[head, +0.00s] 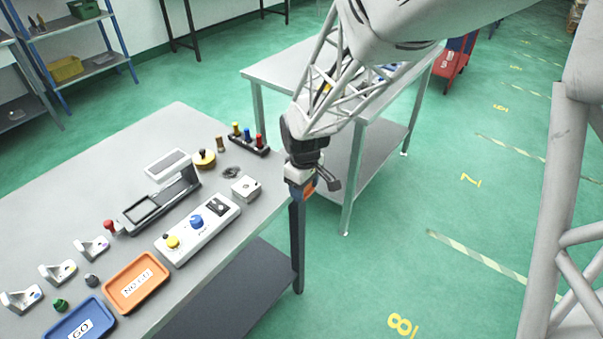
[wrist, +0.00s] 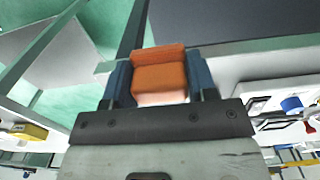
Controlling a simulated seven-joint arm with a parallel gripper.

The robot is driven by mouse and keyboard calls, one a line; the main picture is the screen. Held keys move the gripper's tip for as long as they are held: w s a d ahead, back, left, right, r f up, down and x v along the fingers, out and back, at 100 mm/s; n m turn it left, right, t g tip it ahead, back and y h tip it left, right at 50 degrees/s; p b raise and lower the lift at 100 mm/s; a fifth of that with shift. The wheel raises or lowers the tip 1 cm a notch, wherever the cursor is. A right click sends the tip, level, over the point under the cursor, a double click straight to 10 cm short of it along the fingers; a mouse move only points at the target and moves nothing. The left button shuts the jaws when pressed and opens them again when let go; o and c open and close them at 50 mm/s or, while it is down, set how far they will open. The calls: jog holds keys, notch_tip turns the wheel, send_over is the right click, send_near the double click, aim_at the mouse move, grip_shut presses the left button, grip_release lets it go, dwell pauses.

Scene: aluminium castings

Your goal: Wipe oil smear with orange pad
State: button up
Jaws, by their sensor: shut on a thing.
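My gripper (head: 302,189) hangs beyond the right edge of the grey bench, near its far right corner. It is shut on the orange pad (wrist: 160,72), which fills the space between the two blue fingers in the wrist view. In the head view only a little of the pad (head: 311,184) shows beside the fingers. A dark patch, which looks like the oil smear (head: 231,172), lies on the bench top to the left of my gripper. The pad is apart from it. The smear cannot be made out in the wrist view.
A pale square block (head: 246,189) and a round yellow piece with a dark knob (head: 204,159) flank the smear. A rack with coloured knobs (head: 249,141) stands behind. A control box (head: 198,229), orange tray (head: 109,299) and blue tray (head: 51,333) sit nearer.

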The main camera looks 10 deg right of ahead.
jog(key=w+a, duration=0.2)
jog(key=a, duration=0.1)
jog(key=w+a+r, duration=0.1)
jog(key=w+a, duration=0.4)
jog(key=a, duration=0.2)
jog(key=shift+w+a+r, duration=0.1)
jog(key=shift+w+r, duration=0.15)
jog(key=shift+r, duration=0.05)
jog(key=w+a+r, duration=0.1)
jog(key=w+a, duration=0.4)
jog(key=a, duration=0.7)
jog(key=shift+w+a+r, duration=0.15)
jog(key=shift+w+a, duration=0.05)
jog(key=shift+a, duration=0.1)
